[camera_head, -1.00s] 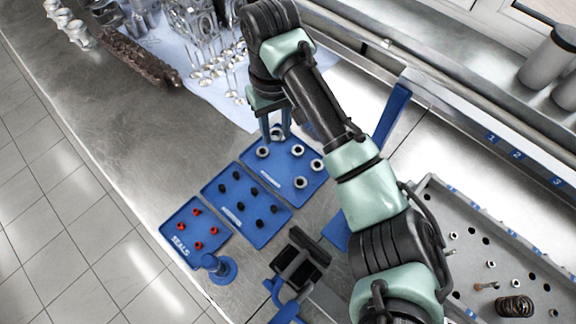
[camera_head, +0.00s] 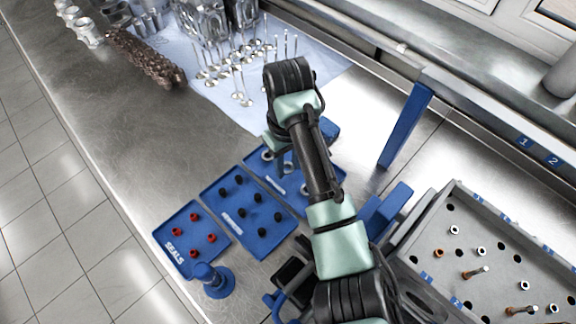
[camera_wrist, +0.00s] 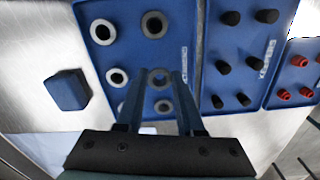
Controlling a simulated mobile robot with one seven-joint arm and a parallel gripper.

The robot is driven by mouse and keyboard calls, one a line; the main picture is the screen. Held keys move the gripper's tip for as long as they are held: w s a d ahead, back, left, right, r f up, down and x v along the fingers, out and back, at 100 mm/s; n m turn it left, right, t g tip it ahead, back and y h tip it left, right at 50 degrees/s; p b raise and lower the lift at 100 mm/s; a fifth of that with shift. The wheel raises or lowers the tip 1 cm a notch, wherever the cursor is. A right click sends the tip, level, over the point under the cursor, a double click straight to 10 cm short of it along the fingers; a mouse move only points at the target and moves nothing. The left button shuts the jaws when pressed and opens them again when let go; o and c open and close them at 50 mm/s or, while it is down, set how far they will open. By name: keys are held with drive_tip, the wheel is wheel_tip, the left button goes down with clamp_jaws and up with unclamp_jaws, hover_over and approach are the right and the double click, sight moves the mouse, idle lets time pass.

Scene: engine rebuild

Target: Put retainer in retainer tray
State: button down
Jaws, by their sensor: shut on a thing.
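The blue retainer tray (camera_head: 249,157) lies at the far end of a row of blue trays, partly hidden by my arm in the head view. In the wrist view the tray (camera_wrist: 95,62) holds several grey metal retainer rings, such as one retainer (camera_wrist: 103,32) near a corner. My gripper (camera_head: 277,165) points down over this tray. In the wrist view my gripper (camera_wrist: 157,78) has a grey retainer (camera_wrist: 159,75) between its fingertips and is shut on it. I cannot tell whether the held retainer touches the tray.
The middle tray (camera_head: 212,192) holds several black parts, and the SEALS tray (camera_head: 168,250) several red ones. A blue block (camera_wrist: 67,90) stands beside the retainer tray. Several valves (camera_head: 240,85) stand behind on a cloth. A grey tray (camera_head: 440,215) and upright blue bar (camera_head: 406,125) are right.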

drive_tip(key=shift+f, duration=0.7)
drive_tip(key=shift+f, duration=0.15)
drive_tip(key=c, duration=0.5)
unclamp_jaws()
wheel_tip(320, 180, up, 12)
drive_tip(key=p, duration=0.4)
drive_tip(key=shift+r, duration=0.25)
